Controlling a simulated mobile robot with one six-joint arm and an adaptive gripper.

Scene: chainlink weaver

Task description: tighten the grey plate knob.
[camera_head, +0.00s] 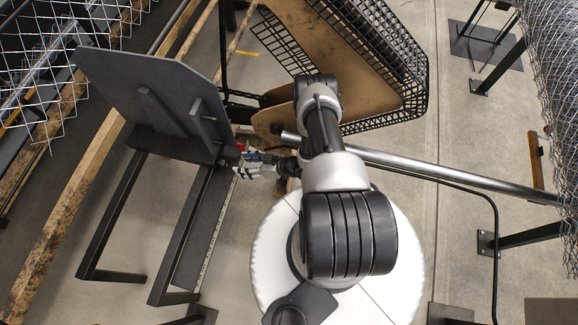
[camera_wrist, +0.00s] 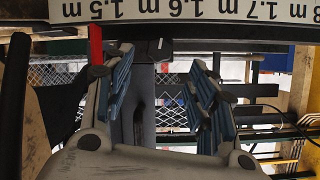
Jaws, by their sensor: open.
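A dark grey plate (camera_head: 145,85) stands tilted on a black frame at the left in the head view, with two upright bars on its face. My gripper (camera_head: 243,170) is beside the plate's lower right corner. In the wrist view my gripper (camera_wrist: 158,80) is open, with one blue-grey finger on each side. A dark grey upright part (camera_wrist: 139,105) shows between or behind the fingers; I cannot tell its depth or whether they touch it. No knob can be made out clearly in either view, and the spot by the corner is small and partly covered by my gripper.
A measuring scale (camera_wrist: 180,11) crosses the top of the wrist view, with a red piece (camera_wrist: 95,44) below it. A metal pipe (camera_head: 450,175) runs right of my arm. Black wire baskets (camera_head: 385,50) stand behind. Chain-link mesh (camera_head: 550,60) hangs at the right.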

